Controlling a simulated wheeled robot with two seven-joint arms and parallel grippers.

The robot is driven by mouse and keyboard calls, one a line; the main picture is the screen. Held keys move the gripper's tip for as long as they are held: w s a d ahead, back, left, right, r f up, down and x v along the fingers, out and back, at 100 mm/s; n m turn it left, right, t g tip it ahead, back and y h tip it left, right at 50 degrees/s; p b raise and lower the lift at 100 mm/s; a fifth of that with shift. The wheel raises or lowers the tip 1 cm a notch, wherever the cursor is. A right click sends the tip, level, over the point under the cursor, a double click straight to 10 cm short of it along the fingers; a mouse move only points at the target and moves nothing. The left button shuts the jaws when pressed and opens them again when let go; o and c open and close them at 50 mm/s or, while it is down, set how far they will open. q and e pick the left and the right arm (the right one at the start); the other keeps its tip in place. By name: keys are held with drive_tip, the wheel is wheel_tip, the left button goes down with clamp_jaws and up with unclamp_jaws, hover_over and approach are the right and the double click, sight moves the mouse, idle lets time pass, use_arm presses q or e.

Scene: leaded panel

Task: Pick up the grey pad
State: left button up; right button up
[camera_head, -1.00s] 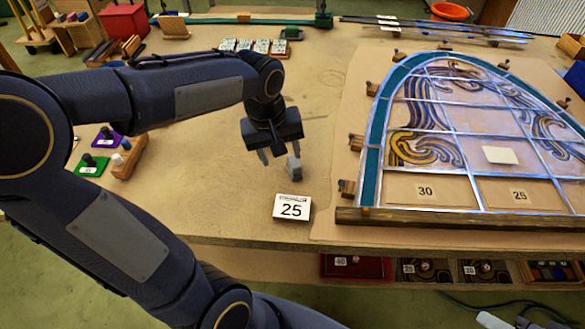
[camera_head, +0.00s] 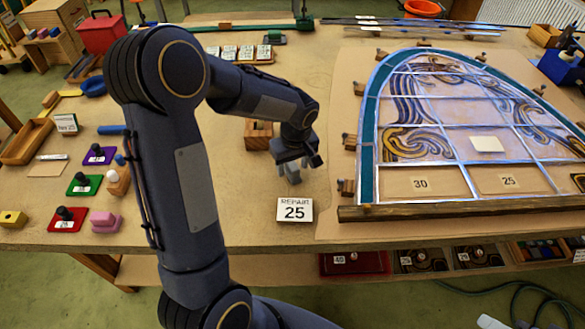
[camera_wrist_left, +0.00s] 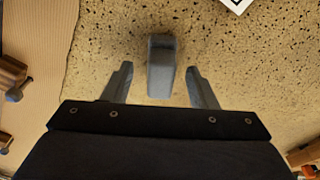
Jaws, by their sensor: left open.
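The grey pad (camera_wrist_left: 161,68) is a small upright-looking block on the speckled tabletop in the left wrist view. It lies between and just beyond the two open fingers of my left gripper (camera_wrist_left: 160,84), with gaps on both sides. In the head view the pad (camera_head: 291,174) shows partly under my left gripper (camera_head: 297,165), behind the "REPAIR 25" card (camera_head: 295,210). The fingers are low and close to the pad, and I see no contact. My right gripper is in neither view.
The leaded panel (camera_head: 374,130) with wooden blocks along its edge stands to the right. A small wooden holder (camera_head: 258,135) sits behind the gripper. Coloured pads with knobs, such as a green one (camera_head: 84,185), lie at the left. The table's front edge is near the card.

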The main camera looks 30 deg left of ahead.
use_arm(q)
drive_tip(key=shift+f, duration=0.1)
drive_tip(key=shift+c, duration=0.3)
clamp_jaws()
drive_tip(key=shift+r, duration=0.4)
wheel_tip(320, 180, up, 2)
drive_tip(key=shift+r+b, duration=0.15)
drive_tip(key=shift+b, duration=0.5)
drive_tip(key=s+d+r+b, duration=0.2)
drive_tip(key=s+d+r, duration=0.7)
drive_tip(key=d+r, duration=0.1)
drive_tip(key=shift+d, duration=0.3)
drive_tip(key=shift+s, duration=0.1)
